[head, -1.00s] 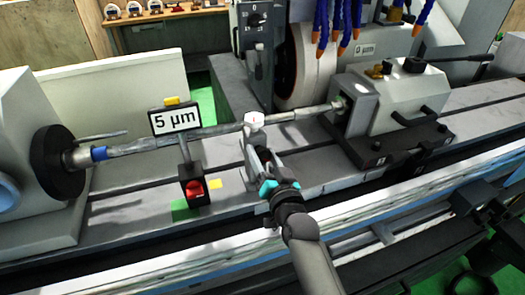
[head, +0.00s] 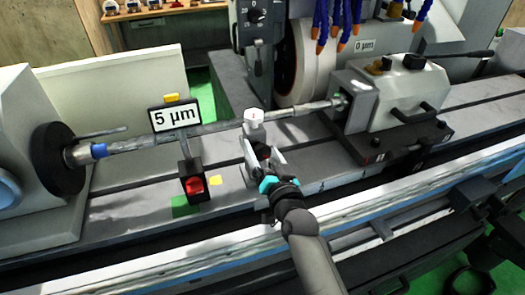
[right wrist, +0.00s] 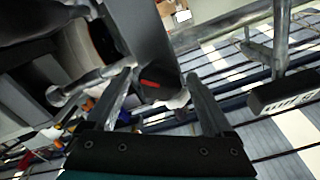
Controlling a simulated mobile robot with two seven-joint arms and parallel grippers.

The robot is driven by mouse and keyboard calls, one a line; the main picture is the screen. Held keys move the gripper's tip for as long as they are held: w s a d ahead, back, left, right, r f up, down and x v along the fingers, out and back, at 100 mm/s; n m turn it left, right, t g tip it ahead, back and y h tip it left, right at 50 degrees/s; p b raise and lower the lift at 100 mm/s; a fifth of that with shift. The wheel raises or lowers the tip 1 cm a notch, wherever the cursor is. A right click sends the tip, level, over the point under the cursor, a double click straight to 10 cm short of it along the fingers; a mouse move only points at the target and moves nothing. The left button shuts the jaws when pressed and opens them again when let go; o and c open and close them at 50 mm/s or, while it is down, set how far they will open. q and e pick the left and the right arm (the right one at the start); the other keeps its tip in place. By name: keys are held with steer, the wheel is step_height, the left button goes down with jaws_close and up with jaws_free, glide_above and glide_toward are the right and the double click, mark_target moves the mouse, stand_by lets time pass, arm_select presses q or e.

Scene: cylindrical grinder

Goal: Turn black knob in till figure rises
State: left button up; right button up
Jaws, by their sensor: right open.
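A black knob (right wrist: 150,88) with a red mark lies between my open right fingers (right wrist: 159,80) in the right wrist view. I cannot tell whether a finger touches it. In the head view my right gripper (head: 265,152) is at the front of a small grey fixture with a white top (head: 254,117), below the long shaft; the knob there is largely hidden by the fingers. My left gripper is not in view.
The shaft (head: 215,127) runs from the left chuck (head: 56,160) to the tailstock (head: 391,94). The grinding wheel (head: 287,68) and blue hoses (head: 341,25) are behind. A 0 µm label (head: 365,45) is on the wheel housing. The table front right of the gripper is clear.

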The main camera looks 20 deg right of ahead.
steer(key=s, duration=1.5)
steer(key=shift+s+d+b, duration=0.15)
steer(key=shift+d+b, duration=0.15)
stand_by(2.0)
